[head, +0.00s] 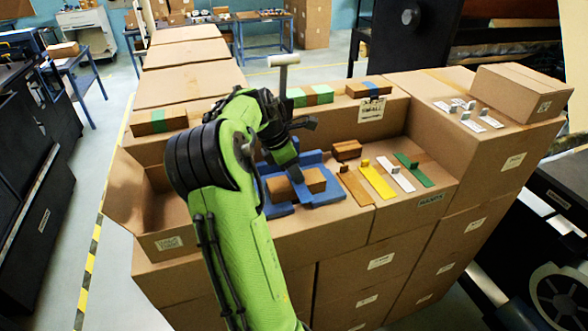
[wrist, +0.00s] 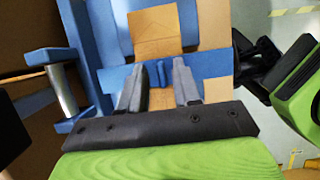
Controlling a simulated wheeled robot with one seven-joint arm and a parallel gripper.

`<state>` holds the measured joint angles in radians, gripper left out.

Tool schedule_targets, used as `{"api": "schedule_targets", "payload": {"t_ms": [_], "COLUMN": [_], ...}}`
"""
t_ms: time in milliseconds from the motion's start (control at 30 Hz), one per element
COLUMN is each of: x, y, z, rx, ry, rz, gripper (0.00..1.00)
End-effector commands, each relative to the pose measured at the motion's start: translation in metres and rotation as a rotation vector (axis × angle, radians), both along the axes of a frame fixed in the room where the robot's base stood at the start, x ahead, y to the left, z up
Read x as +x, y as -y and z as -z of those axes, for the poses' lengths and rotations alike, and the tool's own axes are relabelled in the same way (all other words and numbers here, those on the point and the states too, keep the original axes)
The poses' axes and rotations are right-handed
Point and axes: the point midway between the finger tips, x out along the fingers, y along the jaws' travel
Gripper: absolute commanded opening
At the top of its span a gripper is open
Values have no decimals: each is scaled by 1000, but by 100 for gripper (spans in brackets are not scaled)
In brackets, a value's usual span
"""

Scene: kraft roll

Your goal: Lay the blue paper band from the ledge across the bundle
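The brown bundle (head: 315,180) sits in a blue cradle (head: 278,210) on the carton top; it also shows in the wrist view (wrist: 155,30). My gripper (head: 295,174) points down over the bundle's middle. In the wrist view, the blue paper band (wrist: 210,66) runs crosswise over the bundle, with brown showing on both sides of it. Its small upright tab stands between my fingertips (wrist: 160,68). The fingers look apart, with a gap beside the tab. Whether the band lies flat on the bundle is hard to tell.
Brown, yellow (head: 377,180), white (head: 397,175) and green (head: 413,170) bands lie on the ledge right of the cradle. A small brown block (head: 347,150) stands behind them. An open carton (head: 160,205) is at left. Banded bundles line the back wall's top.

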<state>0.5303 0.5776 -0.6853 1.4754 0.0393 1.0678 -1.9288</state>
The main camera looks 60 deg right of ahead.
Motion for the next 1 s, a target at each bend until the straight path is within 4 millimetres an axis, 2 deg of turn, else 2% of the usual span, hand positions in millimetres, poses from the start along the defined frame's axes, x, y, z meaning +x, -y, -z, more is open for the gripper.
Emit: {"api": "schedule_targets", "payload": {"t_ms": [133,233,500,600,700,1000], "x": [0,3,22,28,31,33], "y": [0,-2,-20,-26,-30,-33], "z": [-1,-11,-78,-98,-110,-115], "rx": [1,-1,-3,-3,-1,1], "ry": [-1,1,2,2,1,-1], "rz": [0,-1,-4,-2,1,0], "gripper": [32,32,32,32,32,32]}}
